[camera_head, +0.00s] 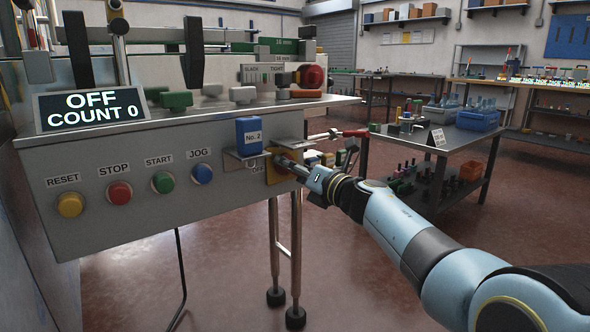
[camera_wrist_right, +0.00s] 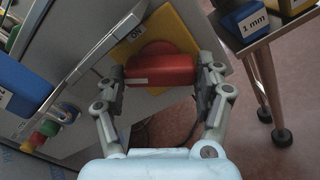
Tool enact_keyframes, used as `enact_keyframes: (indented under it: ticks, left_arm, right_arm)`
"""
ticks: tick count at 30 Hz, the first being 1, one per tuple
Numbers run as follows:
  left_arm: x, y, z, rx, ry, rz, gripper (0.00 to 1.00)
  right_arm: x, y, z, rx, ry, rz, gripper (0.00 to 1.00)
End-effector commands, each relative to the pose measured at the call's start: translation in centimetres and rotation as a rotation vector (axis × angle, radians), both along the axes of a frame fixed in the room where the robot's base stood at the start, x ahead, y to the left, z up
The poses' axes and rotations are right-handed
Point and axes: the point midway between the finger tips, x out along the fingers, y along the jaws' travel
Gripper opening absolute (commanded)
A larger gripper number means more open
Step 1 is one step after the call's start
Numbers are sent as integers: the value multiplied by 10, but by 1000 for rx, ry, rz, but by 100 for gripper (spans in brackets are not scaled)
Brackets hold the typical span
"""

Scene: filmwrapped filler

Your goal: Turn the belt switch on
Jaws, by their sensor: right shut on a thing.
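The belt switch is a red rotary handle (camera_wrist_right: 160,70) on a yellow plate (camera_wrist_right: 185,28), at the right end of the grey control panel (camera_head: 130,180). An ON label (camera_wrist_right: 108,40) is beside the plate in the wrist view. My right gripper (camera_wrist_right: 160,82) is shut on the red handle, with one finger at each end of it. In the head view my right gripper (camera_head: 288,164) reaches the plate from the right and mostly hides the handle. The display (camera_head: 90,108) reads OFF, COUNT 0. My left gripper is not in view.
Reset, stop, start (camera_head: 163,183) and jog buttons line the panel's front. A blue No. 2 box (camera_head: 249,136) sits on a small shelf just left of the switch. A grey table (camera_head: 455,138) with bins stands to the right.

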Motion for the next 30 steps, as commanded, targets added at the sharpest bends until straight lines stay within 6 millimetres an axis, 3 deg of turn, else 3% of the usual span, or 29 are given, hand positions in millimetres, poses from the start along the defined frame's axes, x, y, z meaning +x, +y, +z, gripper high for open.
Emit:
enact_keyframes:
  ticks: [2, 3, 9, 20, 30]
  left_arm:
    - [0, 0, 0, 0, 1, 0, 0]
    - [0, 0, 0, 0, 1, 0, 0]
    - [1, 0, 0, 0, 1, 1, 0]
    - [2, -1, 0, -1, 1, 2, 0]
    - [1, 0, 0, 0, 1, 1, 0]
  right_arm:
    - [-1, 0, -2, -2, 2, 0, 38]
    - [-1, 0, -2, -2, 2, 0, 71]
    - [0, 0, -1, -2, 1, 0, 94]
    - [-3, -3, 0, -1, -2, -1, 94]
    - [-45, -33, -2, -4, -1, -2, 94]
